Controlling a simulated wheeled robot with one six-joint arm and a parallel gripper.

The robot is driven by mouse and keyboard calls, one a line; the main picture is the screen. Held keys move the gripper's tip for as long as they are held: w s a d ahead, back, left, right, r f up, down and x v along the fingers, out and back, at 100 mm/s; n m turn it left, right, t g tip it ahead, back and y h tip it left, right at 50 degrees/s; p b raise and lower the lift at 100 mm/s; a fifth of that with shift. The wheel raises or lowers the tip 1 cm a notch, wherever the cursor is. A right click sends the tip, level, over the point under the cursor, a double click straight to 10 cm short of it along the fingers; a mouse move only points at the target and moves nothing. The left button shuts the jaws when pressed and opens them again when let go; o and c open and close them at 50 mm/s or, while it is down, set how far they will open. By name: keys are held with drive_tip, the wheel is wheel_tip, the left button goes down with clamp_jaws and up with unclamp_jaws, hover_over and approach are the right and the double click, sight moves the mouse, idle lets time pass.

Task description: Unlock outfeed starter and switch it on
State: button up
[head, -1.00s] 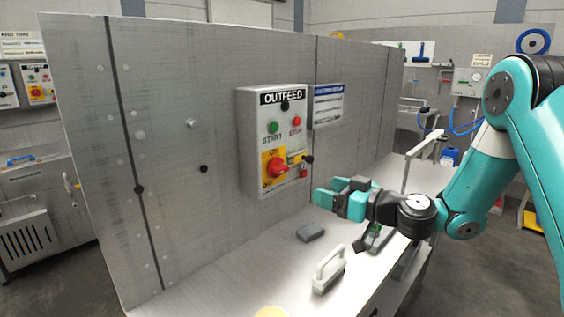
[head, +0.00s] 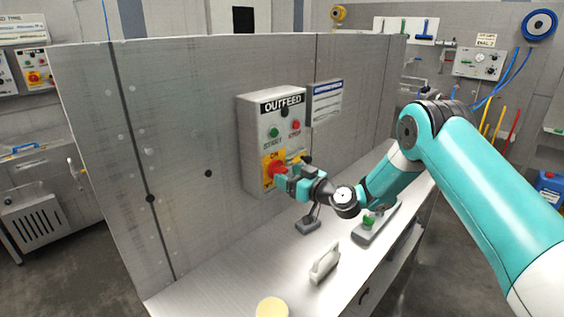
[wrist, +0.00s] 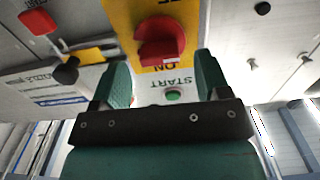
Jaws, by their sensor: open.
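The grey OUTFEED starter box (head: 247,140) is fixed to the upright panel. It has a green start button (head: 273,132), a red stop button (head: 295,125) and a red rotary knob (head: 277,169) on a yellow plate (wrist: 118,15). In the wrist view, the red knob (wrist: 160,42) sits just ahead of my gripper (wrist: 161,65), whose two fingers are apart and empty. I cannot tell whether the fingertips overlap the knob. A yellow hasp (wrist: 87,55) with a black end knob (wrist: 67,70) and a red padlock-like piece (wrist: 38,22) show at left. My gripper (head: 284,177) hides the box's lower right in the head view.
A blue-and-white placard (head: 326,103) is right of the box.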

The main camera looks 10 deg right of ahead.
sight(284, 173)
drive_tip(key=shift+p+x, duration=0.45)
drive_tip(key=shift+x, duration=1.15)
drive_tip(key=c, duration=0.6)
drive_tip(key=shift+o, duration=0.2)
